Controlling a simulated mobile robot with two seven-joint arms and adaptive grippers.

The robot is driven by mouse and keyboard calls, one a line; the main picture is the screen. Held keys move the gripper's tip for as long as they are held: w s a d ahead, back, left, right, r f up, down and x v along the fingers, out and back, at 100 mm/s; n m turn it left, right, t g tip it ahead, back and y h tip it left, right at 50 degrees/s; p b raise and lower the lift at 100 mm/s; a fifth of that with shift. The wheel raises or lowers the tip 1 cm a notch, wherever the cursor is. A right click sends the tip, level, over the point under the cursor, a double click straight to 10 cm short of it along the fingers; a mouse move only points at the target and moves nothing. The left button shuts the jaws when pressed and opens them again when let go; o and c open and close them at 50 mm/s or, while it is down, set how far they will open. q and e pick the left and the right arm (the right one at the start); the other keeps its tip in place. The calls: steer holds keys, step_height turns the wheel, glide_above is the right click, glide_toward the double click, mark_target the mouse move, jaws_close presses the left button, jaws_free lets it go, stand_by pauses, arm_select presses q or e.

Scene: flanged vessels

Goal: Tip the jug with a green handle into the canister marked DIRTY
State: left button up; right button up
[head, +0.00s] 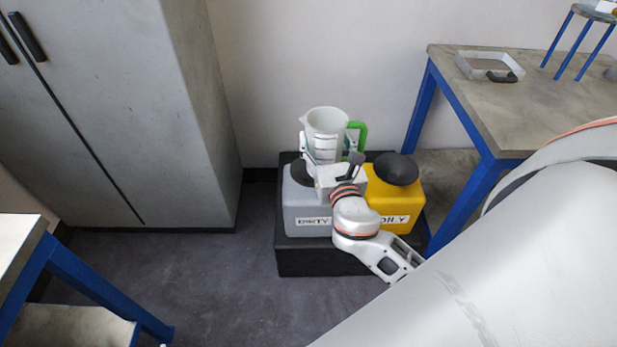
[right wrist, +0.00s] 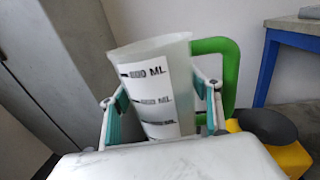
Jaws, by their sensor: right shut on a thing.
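The clear jug (head: 326,122) with a green handle (head: 360,134) is held up over the back of the canisters, roughly upright with its mouth upward. My right gripper (head: 328,147) is shut on the jug's sides. In the right wrist view, the jug (right wrist: 160,95) stands between the teal finger pads (right wrist: 160,107), with its green handle (right wrist: 230,70) to the right. The grey canister (head: 302,205) has a label that seems to read DIRTY. Its dark funnel top (head: 300,174) is partly hidden by my gripper, below the jug. My left gripper is out of view.
A yellow canister (head: 408,208) with a dark funnel (head: 396,168) stands to the right; its label is partly covered by my arm. Both canisters stand on a black base (head: 300,262). A grey cabinet (head: 190,120) is left, a blue-legged table (head: 510,115) right.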

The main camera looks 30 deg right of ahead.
arm_select(q)
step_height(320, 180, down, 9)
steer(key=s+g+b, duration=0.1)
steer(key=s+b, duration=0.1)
steer(key=b, duration=0.7)
arm_select(e)
steer(key=d+f+m+g+h, duration=0.1)
steer(key=d+f+m+h, duration=0.1)
steer(key=d+f, duration=0.2)
steer(key=w+d+f+m+g+h, duration=0.1)
steer(key=d+f, duration=0.4)
steer(key=f, duration=0.6)
steer(key=d+f+m+g+h, duration=0.2)
steer(key=d+f+g+h, duration=0.1)
steer(key=f, duration=0.4)
steer(key=shift+w+d+f+m+h, duration=0.2)
steer(key=shift+w+d+m+h, duration=0.25)
steer(key=shift+d, duration=0.3)
